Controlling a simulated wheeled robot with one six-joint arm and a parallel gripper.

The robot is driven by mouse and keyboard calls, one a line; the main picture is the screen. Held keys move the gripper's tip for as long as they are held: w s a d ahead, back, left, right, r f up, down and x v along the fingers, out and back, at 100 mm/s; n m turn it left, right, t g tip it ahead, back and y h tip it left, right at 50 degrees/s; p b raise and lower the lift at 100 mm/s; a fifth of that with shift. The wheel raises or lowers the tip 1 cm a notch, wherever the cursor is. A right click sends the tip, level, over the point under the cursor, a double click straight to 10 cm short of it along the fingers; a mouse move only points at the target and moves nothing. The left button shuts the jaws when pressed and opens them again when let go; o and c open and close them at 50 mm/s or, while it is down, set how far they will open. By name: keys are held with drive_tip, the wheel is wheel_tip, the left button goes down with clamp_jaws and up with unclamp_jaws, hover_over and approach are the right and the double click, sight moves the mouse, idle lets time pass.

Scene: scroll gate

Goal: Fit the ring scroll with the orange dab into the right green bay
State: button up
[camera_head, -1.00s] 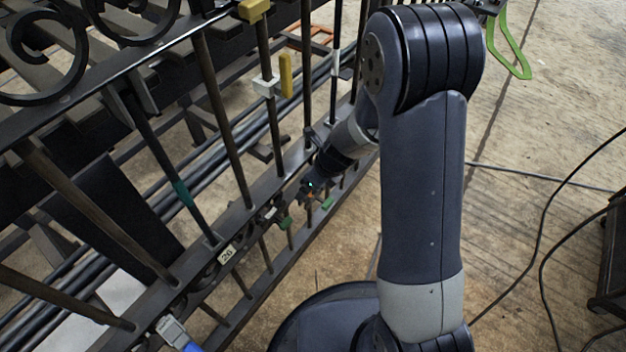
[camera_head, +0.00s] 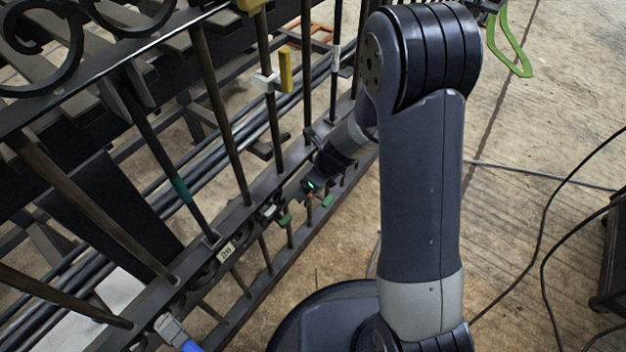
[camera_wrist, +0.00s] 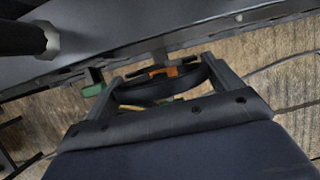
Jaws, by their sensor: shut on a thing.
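The ring scroll (camera_wrist: 150,92) is a dark curved band with an orange dab (camera_wrist: 182,70) in the wrist view. My gripper (camera_wrist: 165,83) is shut on it, one finger at each side. The ring is close to the gate's dark rail (camera_wrist: 130,50); I cannot tell whether it touches or is seated. A green mark (camera_wrist: 93,89) shows left of my left finger, and more green shows behind the ring. In the head view my gripper (camera_head: 311,187) is at the lower rail, near two green marks (camera_head: 285,220) and (camera_head: 327,201). The ring is mostly hidden there.
Upright gate bars (camera_head: 222,115) stand left of my arm. A yellow clip (camera_head: 285,70) and a number tag (camera_head: 226,251) are on the gate. A blue-handled clamp (camera_head: 178,333) is at lower left. Cables (camera_head: 545,245) cross the open floor at right.

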drive_tip(key=shift+f, duration=0.1)
drive_tip(key=o, duration=1)
drive_tip(key=p+v, duration=0.5)
drive_tip(key=v, duration=0.5)
drive_tip(key=shift+d+r, duration=0.15)
drive_tip(key=shift+r, duration=0.2)
drive_tip(key=b+x, duration=0.5)
drive_tip(key=x, duration=0.6)
drive_tip(key=shift+s, duration=0.1)
drive_tip(key=shift+r, duration=0.35)
